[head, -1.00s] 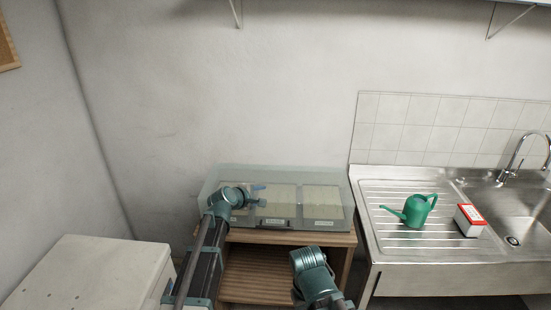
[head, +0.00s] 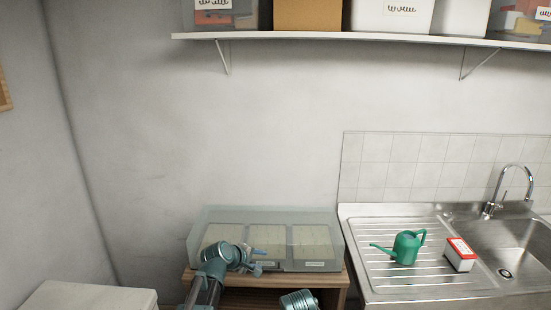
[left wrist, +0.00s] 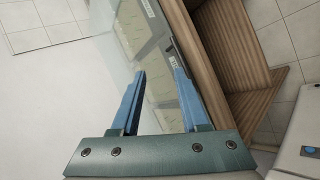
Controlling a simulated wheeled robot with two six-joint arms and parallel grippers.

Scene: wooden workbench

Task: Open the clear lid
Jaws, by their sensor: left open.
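The clear lid (head: 265,216) tops a see-through box on a wooden shelf unit (head: 335,288), and it looks closed. Pale labelled compartments (head: 312,243) show through it. My left gripper (head: 258,258) is at the box's front, left of its middle. In the left wrist view my left gripper (left wrist: 158,75) is open, its two blue fingers apart, with the clear panel and labels beyond them. I cannot tell whether a finger touches the lid. Part of my right arm (head: 298,300) shows at the bottom edge; its gripper is not visible.
A steel sink unit (head: 375,285) stands to the right, with a green watering can (head: 405,247) and a red and white box (head: 460,255) on it. A white cabinet (head: 85,297) is at the lower left. A wall shelf (head: 350,38) with bins hangs above.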

